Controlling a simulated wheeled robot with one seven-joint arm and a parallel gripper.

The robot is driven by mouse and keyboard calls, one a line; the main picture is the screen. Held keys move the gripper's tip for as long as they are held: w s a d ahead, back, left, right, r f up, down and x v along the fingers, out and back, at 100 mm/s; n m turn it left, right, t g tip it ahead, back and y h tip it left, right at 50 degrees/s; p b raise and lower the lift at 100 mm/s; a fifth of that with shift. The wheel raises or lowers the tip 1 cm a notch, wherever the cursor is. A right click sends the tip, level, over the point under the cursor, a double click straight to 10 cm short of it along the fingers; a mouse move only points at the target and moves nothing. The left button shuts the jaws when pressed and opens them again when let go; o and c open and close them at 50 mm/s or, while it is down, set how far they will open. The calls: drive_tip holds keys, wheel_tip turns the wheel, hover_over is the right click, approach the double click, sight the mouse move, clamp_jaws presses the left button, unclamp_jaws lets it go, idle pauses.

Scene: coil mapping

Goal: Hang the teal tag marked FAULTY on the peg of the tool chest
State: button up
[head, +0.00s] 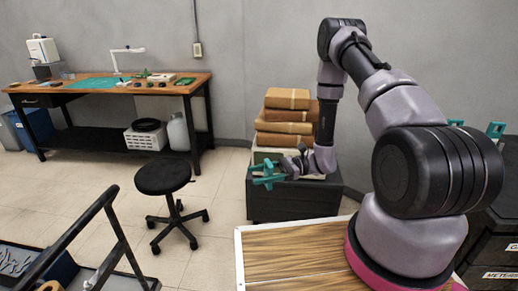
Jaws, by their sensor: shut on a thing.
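My gripper (268,173) is at the end of my arm, left of the arm's base and in front of the crates and boxes. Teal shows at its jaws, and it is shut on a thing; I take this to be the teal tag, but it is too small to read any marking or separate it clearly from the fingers. A dark chest with labelled drawers (490,252), likely the tool chest, stands at the right edge, partly cut off and partly behind my arm. Small teal pieces (496,130) show above it. I cannot make out a peg.
A dark crate (295,202) bearing stacked brown boxes (288,99) stands behind my gripper. A black stool (163,178) stands left on open floor. A workbench (110,87) is against the back wall. A wooden top (290,255) lies beneath my arm.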

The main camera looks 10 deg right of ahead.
drive_tip(key=s+d+f+n+g+h, duration=0.3)
drive_tip(key=s+d+n+g+h, duration=0.25)
drive_tip(key=d, duration=0.25)
drive_tip(key=s+d+f+n+g+h, duration=0.3)
drive_tip(key=s+d+n+g+h, duration=0.15)
drive_tip(key=d+h, duration=0.3)
drive_tip(key=s+d+f+n+g+h, duration=0.35)
drive_tip(key=d+n+h, duration=0.2)
drive_tip(key=d, duration=0.35)
drive_tip(key=w+d+n+t+h, duration=0.2)
drive_tip(key=w+d+n+h, duration=0.2)
drive_tip(key=d+h, duration=0.25)
drive_tip(key=w+d+n+t+h, duration=0.25)
drive_tip(key=d+n+h, duration=0.25)
drive_tip(key=d, duration=0.3)
drive_tip(key=w+d+r+n+t+h, duration=0.1)
drive_tip(key=w+d+n+t+h, duration=0.25)
drive_tip(key=w, duration=0.35)
drive_tip(key=w+d+r+n+t+h, duration=0.1)
drive_tip(key=w+d+n+t+h, duration=0.15)
drive_tip(key=w+d+t, duration=0.4)
drive_tip(key=shift+s+d+f+n+g+y, duration=0.15)
drive_tip(key=shift+d+n+g+y, duration=0.2)
drive_tip(key=shift+d, duration=0.65)
drive_tip(key=shift+s+d+f+n+g+y, duration=0.15)
drive_tip(key=shift+d+g, duration=0.3)
drive_tip(key=shift+d, duration=0.5)
